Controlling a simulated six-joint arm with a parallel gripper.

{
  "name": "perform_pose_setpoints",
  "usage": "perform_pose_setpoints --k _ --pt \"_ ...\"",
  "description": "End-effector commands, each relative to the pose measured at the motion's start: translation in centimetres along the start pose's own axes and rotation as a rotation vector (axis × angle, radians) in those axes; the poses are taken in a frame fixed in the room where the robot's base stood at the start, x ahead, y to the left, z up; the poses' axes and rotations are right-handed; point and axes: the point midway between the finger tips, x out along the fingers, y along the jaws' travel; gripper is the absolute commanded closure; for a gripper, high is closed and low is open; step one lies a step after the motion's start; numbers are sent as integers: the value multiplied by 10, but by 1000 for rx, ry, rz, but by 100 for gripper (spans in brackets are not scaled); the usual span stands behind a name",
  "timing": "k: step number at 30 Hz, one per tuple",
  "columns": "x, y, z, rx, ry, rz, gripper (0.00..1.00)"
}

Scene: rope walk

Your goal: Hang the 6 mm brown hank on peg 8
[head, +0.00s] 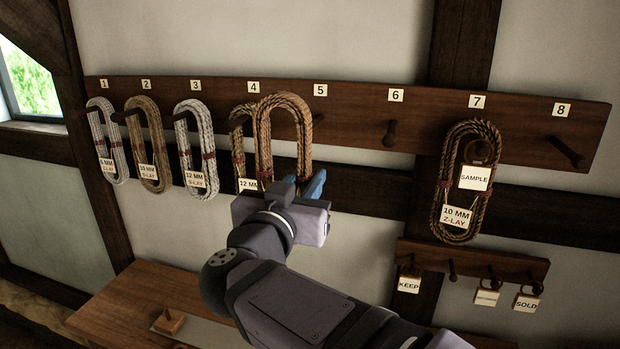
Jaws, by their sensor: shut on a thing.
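A brown rope hank (283,103) hangs upright in my gripper (299,184), in front of the board between pegs 4 and 5. The gripper is shut on its lower part; a blue fingertip shows at the right. The lower end and any tag of this hank are hidden behind the gripper, so I cannot read its size. Peg 8 (568,152) is bare at the far right of the board, under the number 8 label (561,110).
The peg board (350,130) carries hanks on pegs 1 to 3, another tan hank (237,145) tagged 12 MM at peg 4, and a dark hank (445,185) with a SAMPLE tag (475,178) on peg 7. Peg 6 (390,135) is bare. A small tag rail (470,262) hangs below.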

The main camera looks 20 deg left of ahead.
Motion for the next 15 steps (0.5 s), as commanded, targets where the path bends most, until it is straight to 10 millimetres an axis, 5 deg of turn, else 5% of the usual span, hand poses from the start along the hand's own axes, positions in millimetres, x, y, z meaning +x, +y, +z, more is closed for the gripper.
perform_pose_setpoints --k 15 --pt "-1 0 14 1 1 0 100"
